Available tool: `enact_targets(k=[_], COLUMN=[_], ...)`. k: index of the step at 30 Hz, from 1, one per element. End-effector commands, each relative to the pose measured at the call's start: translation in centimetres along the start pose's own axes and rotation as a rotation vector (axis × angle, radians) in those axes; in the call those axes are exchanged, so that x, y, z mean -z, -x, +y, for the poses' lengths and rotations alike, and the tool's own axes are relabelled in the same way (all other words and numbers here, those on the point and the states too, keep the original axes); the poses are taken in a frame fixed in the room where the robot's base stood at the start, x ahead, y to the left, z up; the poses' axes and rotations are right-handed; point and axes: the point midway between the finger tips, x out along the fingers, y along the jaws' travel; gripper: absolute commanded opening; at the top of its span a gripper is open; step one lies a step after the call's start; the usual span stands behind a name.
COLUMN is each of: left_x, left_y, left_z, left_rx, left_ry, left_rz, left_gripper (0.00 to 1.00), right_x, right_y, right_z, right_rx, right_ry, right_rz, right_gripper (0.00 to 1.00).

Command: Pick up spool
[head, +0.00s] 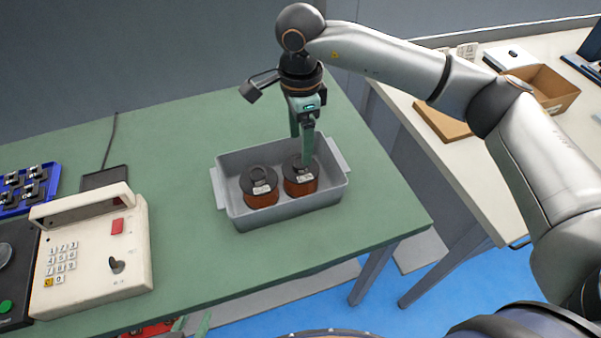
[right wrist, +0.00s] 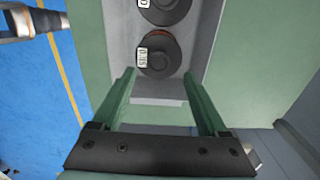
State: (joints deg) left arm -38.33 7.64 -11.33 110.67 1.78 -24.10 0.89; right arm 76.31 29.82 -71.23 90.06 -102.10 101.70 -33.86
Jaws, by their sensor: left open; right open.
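Two spools with black tops, white labels and copper-coloured windings stand upright side by side in a grey bin (head: 285,212). The left spool is (head: 261,199) and the right spool is (head: 301,187) in the head view. My right gripper (head: 302,150) is open and points down over the right spool. In the right wrist view the open fingers of this gripper (right wrist: 159,76) show in front of the nearer spool (right wrist: 163,54), with nothing between them. The farther spool (right wrist: 165,8) is partly cut off by the top edge. My left gripper (head: 191,325) is open at the bottom edge, mostly out of view.
The bin stands on a green table (head: 185,135). A cream keypad device (head: 95,260) and a blue rack (head: 30,190) are at the left. A white table (head: 470,185) with an open cardboard box (head: 545,88) stands at the right. The green surface around the bin is clear.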

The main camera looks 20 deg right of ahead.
Motion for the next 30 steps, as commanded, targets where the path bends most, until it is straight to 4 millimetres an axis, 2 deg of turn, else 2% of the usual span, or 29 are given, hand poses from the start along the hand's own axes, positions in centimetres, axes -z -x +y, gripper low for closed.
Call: enact_targets(k=[12,20,30], left_x=[0.1,0.1,0.1], left_y=[0.5,0.5,0.5], left_z=[-0.3,-0.4,-0.4], left_rx=[0.009,0.009,0.009], left_ry=[0.001,0.001,0.001], left_rz=[-0.002,0.000,0.000], left_gripper=[0.53,0.53,0.53], right_x=[0.0,-0.1,-0.1], right_y=[-4.9,-5.3,-5.3], right_z=[0.4,0.3,0.3], right_rx=[-0.001,0.001,0.001], right_ry=[0.001,0.001,0.001], right_rz=[-0.002,-0.002,-0.003], right_gripper=[0.77,0.77,0.41])
